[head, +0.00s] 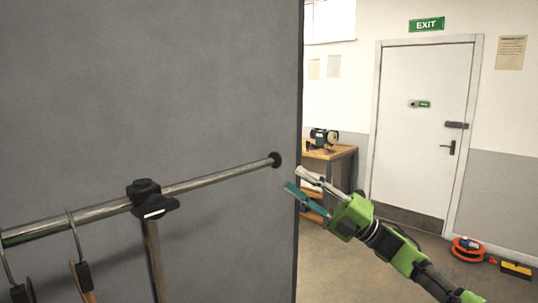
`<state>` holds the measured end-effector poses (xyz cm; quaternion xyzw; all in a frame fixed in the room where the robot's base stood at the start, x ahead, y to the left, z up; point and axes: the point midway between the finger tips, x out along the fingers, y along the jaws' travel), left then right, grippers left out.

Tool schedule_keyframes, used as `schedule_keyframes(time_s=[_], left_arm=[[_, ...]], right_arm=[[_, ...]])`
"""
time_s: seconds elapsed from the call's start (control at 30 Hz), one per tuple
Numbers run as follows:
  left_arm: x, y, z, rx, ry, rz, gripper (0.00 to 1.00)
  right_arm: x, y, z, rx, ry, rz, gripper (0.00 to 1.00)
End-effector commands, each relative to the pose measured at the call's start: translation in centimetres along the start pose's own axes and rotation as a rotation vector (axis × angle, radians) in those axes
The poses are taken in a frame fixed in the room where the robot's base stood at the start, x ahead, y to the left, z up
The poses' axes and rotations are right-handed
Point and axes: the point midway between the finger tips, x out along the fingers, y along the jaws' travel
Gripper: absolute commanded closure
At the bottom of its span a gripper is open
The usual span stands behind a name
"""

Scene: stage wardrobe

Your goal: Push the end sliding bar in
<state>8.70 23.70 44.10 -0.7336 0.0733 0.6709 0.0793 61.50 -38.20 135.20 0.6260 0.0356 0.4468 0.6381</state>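A round metal bar (225,176) runs from the left edge up to the right across a large grey panel (150,80). Its right end has a black round cap (276,159) close to the panel's right edge; I cannot tell how far the bar stands out. A black clamp-like fitting (148,196) sits around the bar, with a strip hanging from it. My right gripper (296,178) is open and empty, just right of and below the black cap, apart from it in the picture. My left gripper is not in view.
Hangers (74,245) hang from the bar at lower left. Behind my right arm, a wooden table (335,153) carries a sewing machine (320,138). A closed white door (420,130) stands at the back. An orange cable reel (467,249) lies on the floor at right.

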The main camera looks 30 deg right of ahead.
Motion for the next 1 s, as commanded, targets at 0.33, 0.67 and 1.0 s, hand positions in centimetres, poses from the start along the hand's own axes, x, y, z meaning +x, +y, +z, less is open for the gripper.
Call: schedule_keyframes(time_s=[0.33,0.67,1.0], left_arm=[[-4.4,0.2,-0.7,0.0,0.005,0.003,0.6],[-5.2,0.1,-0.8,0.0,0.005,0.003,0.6],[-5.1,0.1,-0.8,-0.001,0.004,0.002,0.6]], right_arm=[[7.3,0.5,0.1,0.002,0.0,0.003,0.69],[9.2,0.0,0.1,0.0,-0.002,-0.001,0.69],[9.2,-0.1,0.1,0.001,-0.002,-0.001,1.0]])
